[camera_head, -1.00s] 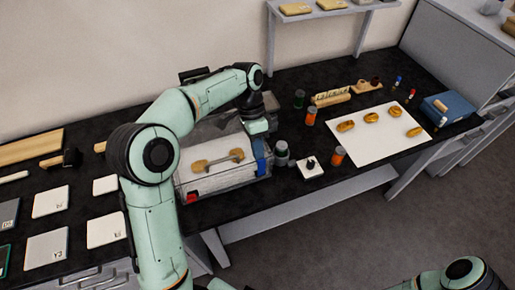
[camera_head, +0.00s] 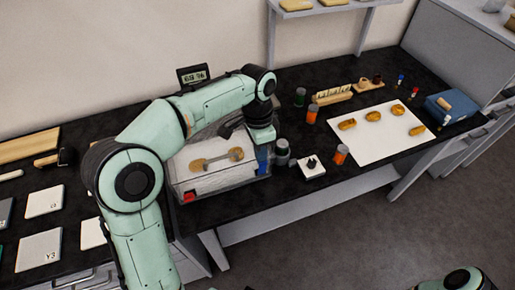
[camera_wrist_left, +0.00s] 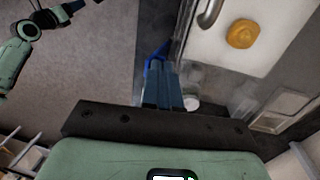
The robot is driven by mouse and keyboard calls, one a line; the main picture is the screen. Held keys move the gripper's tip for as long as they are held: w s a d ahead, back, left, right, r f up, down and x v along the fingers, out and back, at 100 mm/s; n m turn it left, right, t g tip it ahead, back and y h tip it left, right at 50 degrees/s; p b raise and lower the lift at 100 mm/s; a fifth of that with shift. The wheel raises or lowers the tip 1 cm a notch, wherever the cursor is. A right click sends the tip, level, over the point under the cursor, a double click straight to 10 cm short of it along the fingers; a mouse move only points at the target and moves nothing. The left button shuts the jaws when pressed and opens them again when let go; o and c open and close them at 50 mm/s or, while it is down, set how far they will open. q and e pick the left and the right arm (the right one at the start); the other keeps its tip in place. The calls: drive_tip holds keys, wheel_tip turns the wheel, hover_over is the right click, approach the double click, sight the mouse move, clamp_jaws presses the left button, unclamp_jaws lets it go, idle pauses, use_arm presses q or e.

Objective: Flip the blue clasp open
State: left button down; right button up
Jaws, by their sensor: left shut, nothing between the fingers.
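A clear-sided case (camera_head: 222,185) with a pale top stands on the dark bench. Its handle (camera_head: 216,159) has tan ends, and a red clasp (camera_head: 189,196) is at its front left. The blue clasp (camera_head: 263,160) is at the case's right end, partly hidden below my left wrist. In the left wrist view the blue clasp (camera_wrist_left: 154,58) shows just beyond the fingertips of my left gripper (camera_wrist_left: 164,68). That gripper is shut and empty; I cannot tell whether it touches the clasp. My right gripper is out of view.
A dark jar (camera_head: 282,151) stands close to the case's right end. A white sheet (camera_head: 385,143) holds several golden pieces. A small display (camera_head: 193,75) stands behind the case.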

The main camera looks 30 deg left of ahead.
use_arm(q)
drive_tip(key=shift+s+d+f+t+y+b, duration=0.15)
drive_tip(key=shift+s+d+t+y+b, duration=0.7)
drive_tip(key=shift+y+b, duration=0.2)
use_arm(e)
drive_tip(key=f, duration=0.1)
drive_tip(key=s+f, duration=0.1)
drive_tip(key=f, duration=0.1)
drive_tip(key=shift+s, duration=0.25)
use_arm(q)
drive_tip(key=shift+w, duration=0.1)
drive_tip(key=shift+w+a+f+p, duration=0.2)
drive_tip(key=shift+w+a+p, duration=0.1)
drive_tip(key=shift+w+a, duration=0.2)
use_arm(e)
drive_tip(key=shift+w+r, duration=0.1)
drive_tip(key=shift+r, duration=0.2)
use_arm(q)
drive_tip(key=shift+s, duration=0.1)
